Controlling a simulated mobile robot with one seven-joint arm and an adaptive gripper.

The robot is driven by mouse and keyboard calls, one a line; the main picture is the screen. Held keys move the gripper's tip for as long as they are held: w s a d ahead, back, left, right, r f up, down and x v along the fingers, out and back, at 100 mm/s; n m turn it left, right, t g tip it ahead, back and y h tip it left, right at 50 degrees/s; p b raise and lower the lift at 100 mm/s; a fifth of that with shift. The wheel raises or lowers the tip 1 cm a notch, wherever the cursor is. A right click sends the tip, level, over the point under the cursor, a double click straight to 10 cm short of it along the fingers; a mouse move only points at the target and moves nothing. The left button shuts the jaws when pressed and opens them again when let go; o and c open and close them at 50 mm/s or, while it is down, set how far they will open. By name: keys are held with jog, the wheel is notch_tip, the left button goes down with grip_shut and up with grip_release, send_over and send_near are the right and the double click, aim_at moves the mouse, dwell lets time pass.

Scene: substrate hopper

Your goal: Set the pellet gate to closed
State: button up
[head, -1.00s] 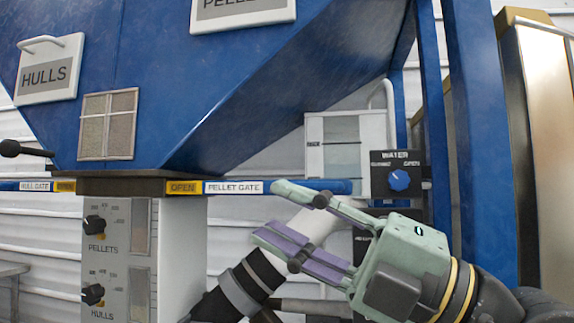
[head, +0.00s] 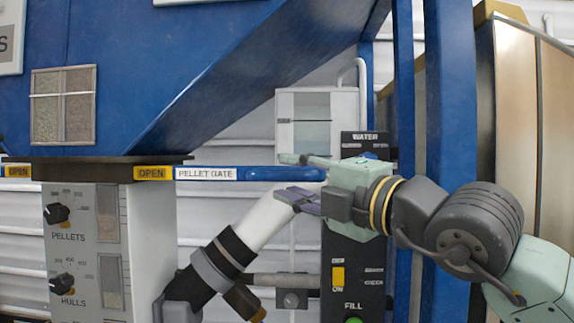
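The pellet gate's blue handle bar (head: 270,174) extends right from below the hopper. Beside it are a white PELLET GATE label (head: 206,174) and a yellow OPEN tag (head: 152,173). My gripper (head: 286,177) is open and points left at the handle's right end. In the picture, one finger shows above the bar and the purple-padded finger below it. I cannot tell whether the fingers touch the bar or how they line up in depth. The gripper body hides whatever lies behind it at the right end.
A WATER and FILL control panel (head: 352,262) stands behind and below my gripper. A white sloping pipe (head: 268,218) runs under the bar. A blue post (head: 449,120) rises behind my arm. The PELLETS and HULLS dial box (head: 145,245) is at left.

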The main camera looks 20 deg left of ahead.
jog(key=shift+x, duration=0.95)
jog(key=shift+c, duration=0.2)
grip_shut()
